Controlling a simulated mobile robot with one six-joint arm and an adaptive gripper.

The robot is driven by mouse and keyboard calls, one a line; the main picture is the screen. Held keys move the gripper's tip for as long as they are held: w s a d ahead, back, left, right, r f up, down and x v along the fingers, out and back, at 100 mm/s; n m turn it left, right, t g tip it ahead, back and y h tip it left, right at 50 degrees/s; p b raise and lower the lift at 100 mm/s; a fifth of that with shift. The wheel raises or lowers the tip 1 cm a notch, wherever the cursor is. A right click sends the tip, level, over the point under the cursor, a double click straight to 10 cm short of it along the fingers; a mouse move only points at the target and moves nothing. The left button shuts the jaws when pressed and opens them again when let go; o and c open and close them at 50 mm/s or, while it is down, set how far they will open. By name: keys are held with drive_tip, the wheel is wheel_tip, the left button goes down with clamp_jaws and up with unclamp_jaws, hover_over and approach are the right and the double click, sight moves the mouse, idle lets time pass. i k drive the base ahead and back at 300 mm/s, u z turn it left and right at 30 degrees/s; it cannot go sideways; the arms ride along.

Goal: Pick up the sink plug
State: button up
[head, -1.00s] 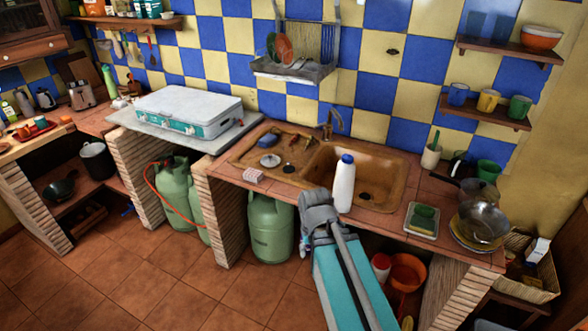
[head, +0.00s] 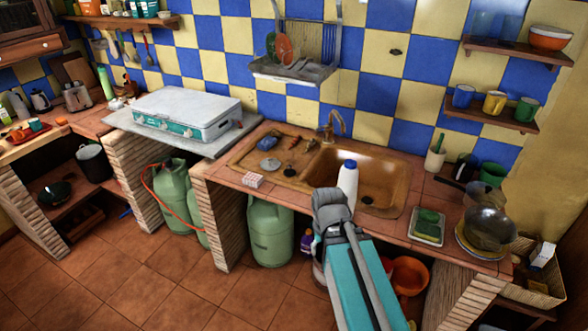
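The sink's drainboard (head: 243,160) holds a small dark round piece (head: 290,172), which looks like the sink plug, and a flat grey disc (head: 271,165). Both are small, so I cannot be sure which is the plug. A dark round spot, probably the drain, shows in the brown basin (head: 385,170). My gripper (head: 332,200) is at the counter's front edge, in front of the basin and to the right of both pieces. I see it from behind; its fingertips are hidden, so its opening does not show.
A white bottle with a blue cap (head: 348,178) stands just behind my gripper, its lower part covered. A small patterned box (head: 253,180) lies left of the basin. A blue scrubber (head: 267,143) lies on the drainboard. A tray with green sponges (head: 428,224) sits to the right.

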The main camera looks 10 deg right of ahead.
sight(289, 172)
drive_tip(key=i, duration=0.9)
drive_tip(key=u, duration=0.05)
